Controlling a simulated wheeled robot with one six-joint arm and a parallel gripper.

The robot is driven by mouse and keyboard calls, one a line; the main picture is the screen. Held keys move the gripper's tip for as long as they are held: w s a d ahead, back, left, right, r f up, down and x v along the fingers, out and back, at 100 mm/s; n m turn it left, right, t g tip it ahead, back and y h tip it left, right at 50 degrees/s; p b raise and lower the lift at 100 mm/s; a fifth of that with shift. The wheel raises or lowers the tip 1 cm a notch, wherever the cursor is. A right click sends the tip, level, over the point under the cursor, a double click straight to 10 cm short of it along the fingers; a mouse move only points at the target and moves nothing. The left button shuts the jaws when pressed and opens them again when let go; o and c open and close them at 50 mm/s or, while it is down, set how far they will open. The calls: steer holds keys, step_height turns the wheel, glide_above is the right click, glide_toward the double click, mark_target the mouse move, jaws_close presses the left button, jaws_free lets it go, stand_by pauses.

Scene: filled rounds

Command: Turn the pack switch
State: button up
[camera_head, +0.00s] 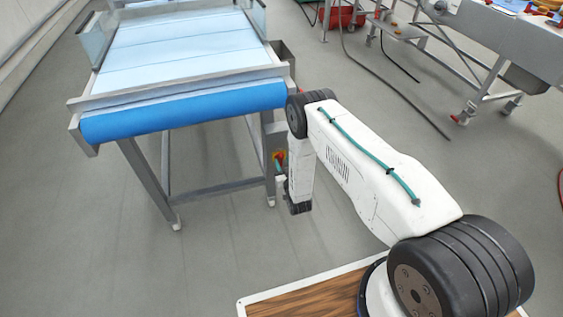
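A small red and yellow switch (278,157) sits on the leg of the blue-belted conveyor (185,112), just below the belt's right end. It is partly covered by my arm, and how its knob is turned is too small to tell. My white arm reaches in from the lower right and bends down beside that leg. My gripper (280,186) appears to be at the low end of the arm, just below the switch. It is small and partly hidden, so its fingers and any contact cannot be made out.
A grey metal box (283,58) is on the conveyor's right side. A steel table (500,35) on wheels stands at the upper right, with a red crate (343,16) near it. Dark hoses lie on the floor there.

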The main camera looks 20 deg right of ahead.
steer(key=shift+w, duration=0.7)
